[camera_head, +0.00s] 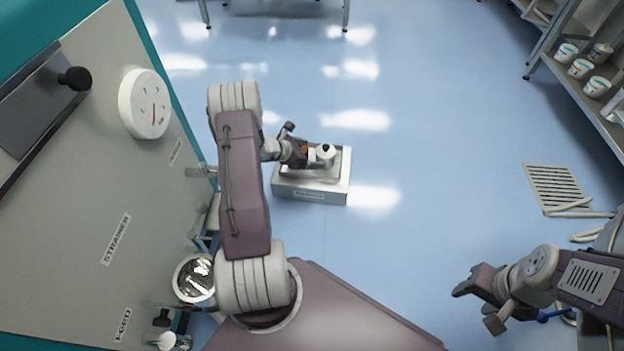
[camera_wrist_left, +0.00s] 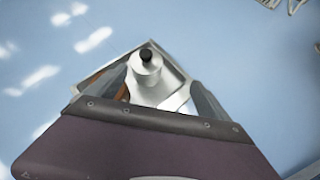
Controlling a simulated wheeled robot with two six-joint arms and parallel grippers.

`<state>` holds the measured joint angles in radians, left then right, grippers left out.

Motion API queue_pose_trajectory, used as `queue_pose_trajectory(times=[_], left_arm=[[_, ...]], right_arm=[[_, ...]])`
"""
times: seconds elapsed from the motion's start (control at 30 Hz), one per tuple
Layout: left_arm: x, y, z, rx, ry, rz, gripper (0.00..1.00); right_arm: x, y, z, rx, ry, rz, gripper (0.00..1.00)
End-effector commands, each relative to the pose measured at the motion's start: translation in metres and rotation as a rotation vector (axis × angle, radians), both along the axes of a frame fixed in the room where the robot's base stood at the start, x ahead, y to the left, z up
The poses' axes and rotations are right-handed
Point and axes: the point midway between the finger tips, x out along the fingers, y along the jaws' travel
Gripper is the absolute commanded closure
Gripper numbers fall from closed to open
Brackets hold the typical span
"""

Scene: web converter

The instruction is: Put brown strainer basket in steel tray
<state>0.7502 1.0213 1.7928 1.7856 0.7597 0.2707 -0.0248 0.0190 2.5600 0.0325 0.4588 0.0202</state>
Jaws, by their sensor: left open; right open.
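The steel tray (camera_head: 325,173) sits on a pale labelled box on the floor; its rim also shows in the left wrist view (camera_wrist_left: 178,100). A small brown patch, probably the brown strainer basket (camera_head: 305,150), shows beside my left gripper (camera_head: 300,151). In the left wrist view a brown piece (camera_wrist_left: 121,93) lies at the tray's left side, mostly hidden by a finger. My left gripper is open over the tray, its fingers on either side of a steel cylinder with a black knob (camera_wrist_left: 147,66). My right gripper (camera_head: 478,306) is open and empty over the floor at right.
A grey panel (camera_head: 60,215) marked STRAINER and FEED, with a round dial (camera_head: 145,104), stands at left. A steel round opening (camera_head: 195,278) is at its foot. Shelves with white tubs (camera_head: 580,68) stand at upper right. A floor grate (camera_head: 555,188) lies at right. The middle floor is clear.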

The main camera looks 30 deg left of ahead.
Motion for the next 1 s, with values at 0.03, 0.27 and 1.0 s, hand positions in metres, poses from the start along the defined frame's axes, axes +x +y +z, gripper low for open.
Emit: queue_pose_trajectory(times=[0.03,0.27,1.0], left_arm=[[-0.006,-0.056,0.023,0.094,0.022,-0.245,0.09],[-0.151,-0.207,0.081,0.731,0.034,-1.534,0.09],[-0.225,-0.206,0.111,1.29,-0.141,-2.367,0.09]], right_arm=[[0.0,0.0,0.0,0.0,0.0,0.0,0.49],[0.0,0.0,0.0,0.0,0.0,0.0,0.49],[0.0,0.0,0.0,0.0,0.0,0.0,0.49]])
